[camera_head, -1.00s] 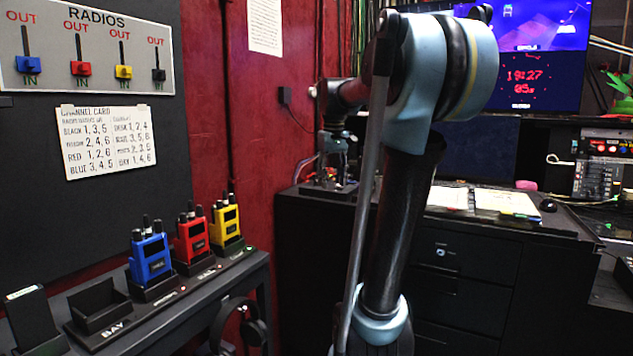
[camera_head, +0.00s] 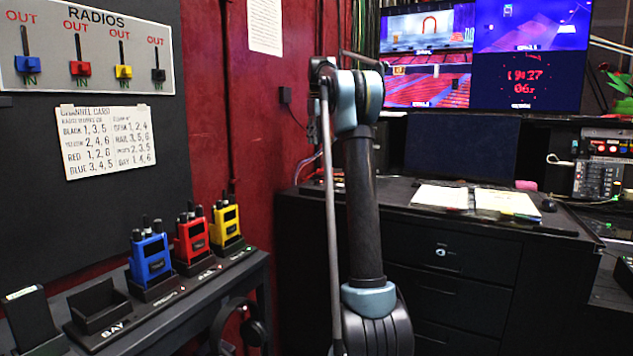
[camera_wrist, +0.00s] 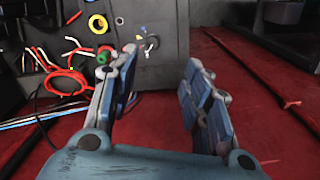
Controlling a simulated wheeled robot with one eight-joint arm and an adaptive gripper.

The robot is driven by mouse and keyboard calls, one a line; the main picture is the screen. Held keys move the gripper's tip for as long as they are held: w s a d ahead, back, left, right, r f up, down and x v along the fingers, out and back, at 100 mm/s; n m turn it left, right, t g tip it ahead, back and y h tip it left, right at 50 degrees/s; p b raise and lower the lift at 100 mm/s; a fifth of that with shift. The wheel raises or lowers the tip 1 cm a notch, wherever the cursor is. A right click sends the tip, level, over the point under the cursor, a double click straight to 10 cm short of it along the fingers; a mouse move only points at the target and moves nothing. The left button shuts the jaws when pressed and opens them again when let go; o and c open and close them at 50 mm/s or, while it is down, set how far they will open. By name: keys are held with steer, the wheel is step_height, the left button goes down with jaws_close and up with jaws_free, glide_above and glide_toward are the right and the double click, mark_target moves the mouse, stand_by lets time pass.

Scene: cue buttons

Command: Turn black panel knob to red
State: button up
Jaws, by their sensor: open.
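In the wrist view a dark grey panel box (camera_wrist: 165,60) stands ahead of my gripper (camera_wrist: 160,62). A small pale knob (camera_wrist: 152,42) is on its face, with small coloured marks around it that are too small to read. I cannot tell which mark the knob points to. My gripper is open and empty, its fingers either side of open space, with the knob a little above and left of the middle between the fingertips. The knob appears apart from the fingers. In the head view the gripper and panel are hidden or out of sight.
The wrist view shows a yellow ring (camera_wrist: 98,23), a red cable coil (camera_wrist: 66,82) and other cables at left, and a red surface (camera_wrist: 255,105) at right. The head view shows a radio shelf (camera_head: 185,300) left and a dark cabinet (camera_head: 460,262) right.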

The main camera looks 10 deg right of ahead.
steer(key=w, duration=0.2)
glide_toward(317, 183)
steer(key=f, duration=0.2)
steer(key=w+f, duration=0.1)
steer(key=f, duration=0.5)
steer(key=shift+w+d, duration=0.2)
steer(key=shift+w, duration=0.15)
steer(key=shift+c, duration=0.5)
steer(key=shift+r, duration=0.1)
jaws_close()
